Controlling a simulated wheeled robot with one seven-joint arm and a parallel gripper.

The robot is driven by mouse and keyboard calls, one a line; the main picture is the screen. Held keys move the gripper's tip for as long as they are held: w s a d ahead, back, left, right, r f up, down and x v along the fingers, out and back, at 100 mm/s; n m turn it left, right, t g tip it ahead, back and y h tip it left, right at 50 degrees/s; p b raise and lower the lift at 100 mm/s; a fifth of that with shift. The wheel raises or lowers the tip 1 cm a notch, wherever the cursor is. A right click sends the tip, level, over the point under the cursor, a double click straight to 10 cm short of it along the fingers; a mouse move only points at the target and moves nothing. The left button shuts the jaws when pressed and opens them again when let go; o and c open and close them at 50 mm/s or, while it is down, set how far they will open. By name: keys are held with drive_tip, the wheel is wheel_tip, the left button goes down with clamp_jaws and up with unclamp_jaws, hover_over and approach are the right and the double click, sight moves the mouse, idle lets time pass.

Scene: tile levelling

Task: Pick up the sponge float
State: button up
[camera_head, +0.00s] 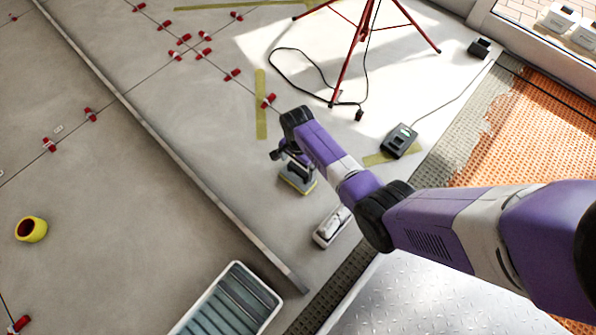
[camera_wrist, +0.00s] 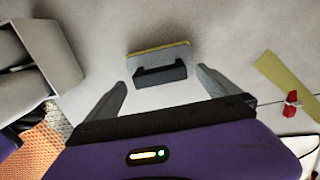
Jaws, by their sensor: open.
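The sponge float (camera_head: 298,178) lies on the grey tiled floor, under the end of my arm in the head view. It has a grey plate with a yellow sponge edge and a dark handle; in the wrist view (camera_wrist: 158,64) it lies just beyond the fingertips, roughly centred between them. My gripper (camera_wrist: 162,84) is open and empty, with its two grey fingers spread wide. The fingers do not touch the float. In the head view my gripper (camera_head: 284,155) is partly hidden by my own wrist.
A white-and-grey box (camera_head: 332,227) lies near the float. A tray of blue-grey slats (camera_head: 236,300) stands at the bottom. A red tripod (camera_head: 353,50), a black charger (camera_head: 399,141) with a cable, a long metal straightedge (camera_head: 170,150), red clips (camera_head: 232,75) and a yellow roll (camera_head: 31,230) are around.

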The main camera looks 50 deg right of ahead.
sight(298, 175)
wheel_tip(298, 175, down, 3)
drive_tip(key=shift+r+b, duration=0.1)
drive_tip(key=shift+b, duration=0.65)
drive_tip(key=c, duration=1.6)
drive_tip(key=shift+c, duration=0.2)
